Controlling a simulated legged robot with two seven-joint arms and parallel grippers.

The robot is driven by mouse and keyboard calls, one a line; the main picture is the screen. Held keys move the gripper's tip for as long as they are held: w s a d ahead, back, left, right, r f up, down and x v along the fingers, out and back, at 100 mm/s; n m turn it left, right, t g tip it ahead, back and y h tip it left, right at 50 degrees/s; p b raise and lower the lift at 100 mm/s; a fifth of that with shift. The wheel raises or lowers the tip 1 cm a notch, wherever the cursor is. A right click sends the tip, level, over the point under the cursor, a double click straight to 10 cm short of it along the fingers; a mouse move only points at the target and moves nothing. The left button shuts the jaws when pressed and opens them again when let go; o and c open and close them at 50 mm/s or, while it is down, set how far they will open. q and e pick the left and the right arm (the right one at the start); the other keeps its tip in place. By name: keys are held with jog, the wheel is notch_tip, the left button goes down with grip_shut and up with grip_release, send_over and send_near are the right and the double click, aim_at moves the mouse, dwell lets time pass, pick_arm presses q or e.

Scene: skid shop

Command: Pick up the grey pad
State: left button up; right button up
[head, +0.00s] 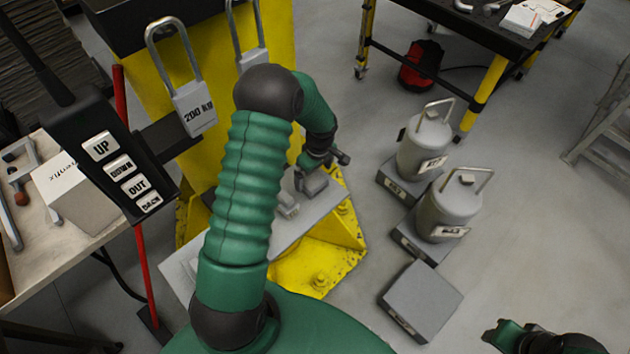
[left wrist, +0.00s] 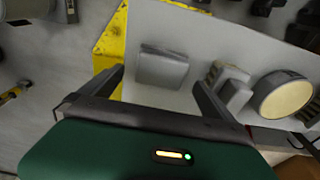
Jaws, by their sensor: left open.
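A small grey pad (head: 314,183) lies on the flat grey plate (head: 240,243) of the yellow stand, just under my left gripper (head: 328,163). In the left wrist view the pad (left wrist: 162,68) shows as a light grey block with a raised top edge. It lies between and beyond the two spread fingers of the left gripper (left wrist: 158,82), which is open and empty. I see no contact with the pad. My right arm (head: 540,338) enters at the bottom right; its fingertips are not clear enough to read.
A second grey part (head: 287,205) lies beside the pad, and a round cream disc (left wrist: 285,93) is farther right in the wrist view. Canister weights (head: 425,140) and a grey block (head: 420,300) stand on the floor at right. A button pendant (head: 115,160) hangs left.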

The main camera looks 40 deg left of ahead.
aim_at(314, 180)
pick_arm(q)
jog(key=f, duration=0.2)
jog(key=shift+s+a+f+p, duration=0.1)
jog(key=shift+a+f+p, duration=0.25)
jog(key=shift+f+p, duration=0.05)
jog(key=shift+d+f, duration=0.1)
jog(key=shift+f, duration=0.3)
jog(key=shift+d, duration=0.35)
jog(key=shift+w+d, duration=0.15)
jog(key=shift+w, duration=0.05)
jog(key=shift+c, duration=1.8)
jog(key=shift+s+a, duration=0.2)
jog(key=shift+a, duration=0.2)
jog(key=c, duration=1.1)
jog(key=shift+d, duration=0.15)
pick_arm(e)
jog(key=shift+s+d+r, duration=0.15)
jog(key=shift+s+r, duration=0.2)
jog(key=shift+r, duration=0.35)
